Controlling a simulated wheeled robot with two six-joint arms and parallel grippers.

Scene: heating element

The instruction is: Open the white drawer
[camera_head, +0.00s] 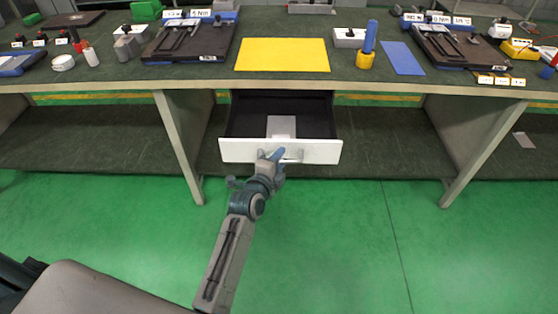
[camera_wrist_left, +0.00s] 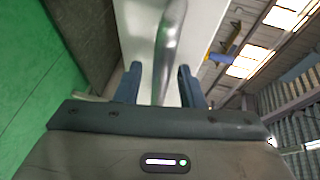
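The white drawer (camera_head: 240,151) under the workbench is pulled out. Its dark inside shows, with a light grey flat piece (camera_head: 281,127) in it. My left gripper (camera_head: 274,156) is at the drawer's front, by its handle (camera_head: 293,156). In the left wrist view the grey handle bar (camera_wrist_left: 168,50) runs between the two fingers of my left gripper (camera_wrist_left: 158,88). The fingers are apart, with a gap visible on each side of the bar, so the gripper is open around the handle. My right gripper is not in view.
The workbench top (camera_head: 350,80) above carries a yellow mat (camera_head: 283,55), a blue mat (camera_head: 402,58), a blue cylinder in a yellow holder (camera_head: 366,60) and dark fixtures. Bench legs (camera_head: 180,140) stand on both sides of the drawer. The green floor (camera_head: 340,240) in front is clear.

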